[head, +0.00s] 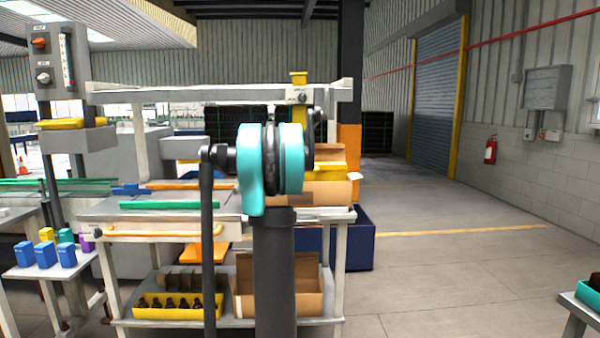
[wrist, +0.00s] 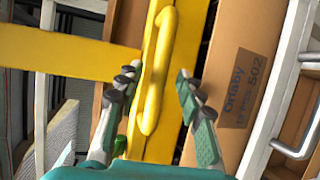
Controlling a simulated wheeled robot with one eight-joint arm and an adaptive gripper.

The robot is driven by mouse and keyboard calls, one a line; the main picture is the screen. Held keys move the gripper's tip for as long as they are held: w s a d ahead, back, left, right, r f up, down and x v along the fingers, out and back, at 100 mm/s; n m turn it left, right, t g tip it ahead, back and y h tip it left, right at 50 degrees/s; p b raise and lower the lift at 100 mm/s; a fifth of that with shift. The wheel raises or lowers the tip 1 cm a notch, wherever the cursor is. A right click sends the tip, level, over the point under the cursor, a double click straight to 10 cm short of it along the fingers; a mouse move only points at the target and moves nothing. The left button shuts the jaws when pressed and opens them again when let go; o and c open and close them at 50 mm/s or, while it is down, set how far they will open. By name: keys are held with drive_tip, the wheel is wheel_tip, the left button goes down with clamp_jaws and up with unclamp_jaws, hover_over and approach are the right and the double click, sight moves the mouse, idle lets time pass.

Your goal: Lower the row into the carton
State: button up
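In the wrist view my gripper (wrist: 158,78) is open, one finger on each side of a yellow bar handle (wrist: 157,95). Gaps show between both fingertips and the handle. The handle is fixed to a yellow upright part (wrist: 155,148). A brown carton (wrist: 262,48) with a printed label stands right beside it. In the head view the carton (head: 334,191) is on the bench behind my arm, with yellow parts (head: 331,169) over it. My arm hides my gripper there. No bottles show at the carton; its inside is hidden.
The lower shelf holds a yellow tray (head: 150,312) of dark bottles and an open cardboard box (head: 308,296). A pale overhead beam (head: 200,95) spans the bench. A dark blue bin (head: 358,240) stands at its right.

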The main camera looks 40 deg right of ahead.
drive_tip(key=v, duration=0.9)
drive_tip(key=s+a+f+m+g+y, duration=0.2)
drive_tip(key=s+a+f+m+y, duration=0.2)
drive_tip(key=s+a+f, duration=1.2)
drive_tip(key=s+a+f+m+g+y, duration=0.3)
drive_tip(key=s+a+f+y, duration=0.5)
drive_tip(key=s+a+f, duration=0.9)
drive_tip(key=a+f+m, duration=0.1)
drive_tip(key=a+f, duration=0.3)
drive_tip(key=a, duration=0.4)
drive_tip(key=shift+s+a+f+y, duration=0.2)
drive_tip(key=shift+a+f+y, duration=0.1)
drive_tip(key=shift+y, duration=0.1)
drive_tip(key=shift+o, duration=0.4)
